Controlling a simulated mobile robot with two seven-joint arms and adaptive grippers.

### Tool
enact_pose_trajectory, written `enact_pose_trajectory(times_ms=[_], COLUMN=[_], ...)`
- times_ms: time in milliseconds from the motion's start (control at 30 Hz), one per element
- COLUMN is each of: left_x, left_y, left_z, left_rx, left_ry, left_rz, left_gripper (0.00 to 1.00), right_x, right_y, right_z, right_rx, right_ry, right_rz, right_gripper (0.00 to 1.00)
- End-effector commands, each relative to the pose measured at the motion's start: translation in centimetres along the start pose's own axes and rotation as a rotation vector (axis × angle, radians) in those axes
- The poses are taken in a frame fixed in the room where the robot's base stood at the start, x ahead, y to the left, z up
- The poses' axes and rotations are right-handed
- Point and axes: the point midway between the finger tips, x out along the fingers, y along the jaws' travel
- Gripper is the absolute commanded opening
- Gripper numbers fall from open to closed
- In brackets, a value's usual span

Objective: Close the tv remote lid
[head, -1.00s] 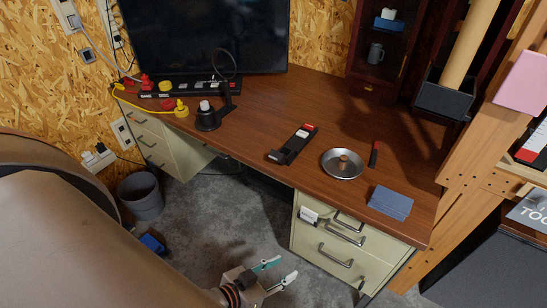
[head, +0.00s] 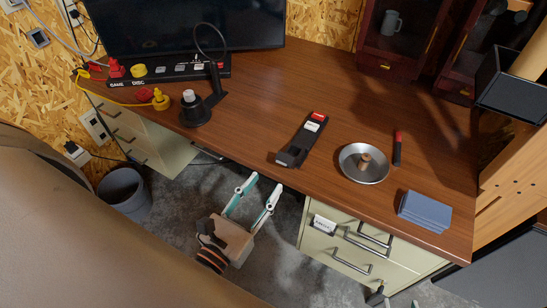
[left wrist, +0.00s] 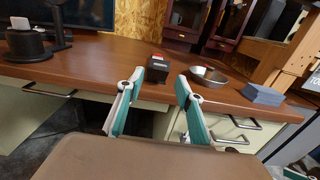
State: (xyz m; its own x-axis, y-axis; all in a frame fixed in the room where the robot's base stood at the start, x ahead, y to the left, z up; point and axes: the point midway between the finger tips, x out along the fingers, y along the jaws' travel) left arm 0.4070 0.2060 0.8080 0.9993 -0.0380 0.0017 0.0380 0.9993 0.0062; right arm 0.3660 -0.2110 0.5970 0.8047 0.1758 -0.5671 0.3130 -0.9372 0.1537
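The black tv remote (head: 315,127), with a red end and a white label, lies on the wooden desk. A dark raised piece (head: 290,157) is at its near end; I cannot tell exactly how the lid sits. In the left wrist view the remote (left wrist: 159,66) shows end-on beyond my fingers. My left gripper (head: 264,184) is open and empty in front of the desk's front edge, apart from the remote. It also shows in the left wrist view (left wrist: 156,81). Only a pale tip at the head view's bottom edge may be my right gripper (head: 415,304); its state is unclear.
A metal dish (head: 352,175) with a wooden knob, a red-and-black pen-like item (head: 397,148) and blue-grey cards (head: 425,211) lie right of the remote. A black stand (head: 195,112) and a switch strip (head: 168,72) are left. The desk between is clear.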

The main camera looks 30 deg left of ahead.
Motion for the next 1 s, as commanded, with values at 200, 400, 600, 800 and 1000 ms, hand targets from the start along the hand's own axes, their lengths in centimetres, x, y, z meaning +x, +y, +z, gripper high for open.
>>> enact_pose_trajectory(times_ms=[200,400,600,800,1000], left_x=[2.3,5.5,7.3,7.8,7.7], left_y=[0.1,0.1,0.1,0.1,0.1], left_z=[0.1,0.2,0.0,0.0,-0.1], left_rx=[-0.013,-0.01,-0.007,-0.008,-0.008], left_ry=[0.0,-0.002,0.001,0.003,0.003], left_rz=[0.005,0.005,0.004,0.003,0.003], left_gripper=[0.36,0.36,0.36,0.36,0.21], right_x=[-0.3,-0.6,-0.6,-0.6,-0.6], right_y=[0.0,-0.2,-0.5,-0.6,-0.6], right_z=[0.3,0.8,1.1,1.0,0.7], right_rx=[-0.003,0.0,0.003,0.005,0.007], right_ry=[-0.008,-0.02,-0.026,-0.024,-0.018], right_rz=[-0.003,-0.007,-0.013,-0.014,-0.012], right_gripper=[0.4,0.4,0.4,0.4,0.4])
